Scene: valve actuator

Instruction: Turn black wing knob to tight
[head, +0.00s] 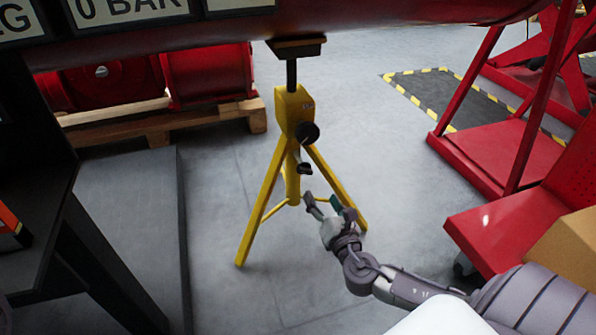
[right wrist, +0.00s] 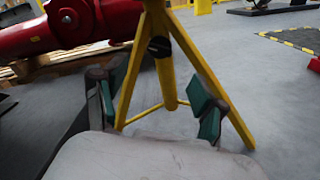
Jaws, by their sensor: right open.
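A yellow tripod stand (head: 293,110) stands on the grey floor and carries a red pipe on its top plate. A small black wing knob (head: 304,169) sticks out of its lower centre column, below a larger round black knob (head: 307,133). My right gripper (head: 324,204) is open and empty, just below and to the right of the wing knob, not touching it. In the right wrist view, the open fingers (right wrist: 153,104) frame the yellow column, with a black knob (right wrist: 159,46), probably the wing knob, above them. My left gripper is not in view.
The red pipe (head: 350,22) crosses above the stand. A wooden pallet (head: 160,122) with red parts lies behind left. A dark table (head: 45,170) is at left. Red frames and a red cart (head: 510,225) are at right. Grey floor around the stand is clear.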

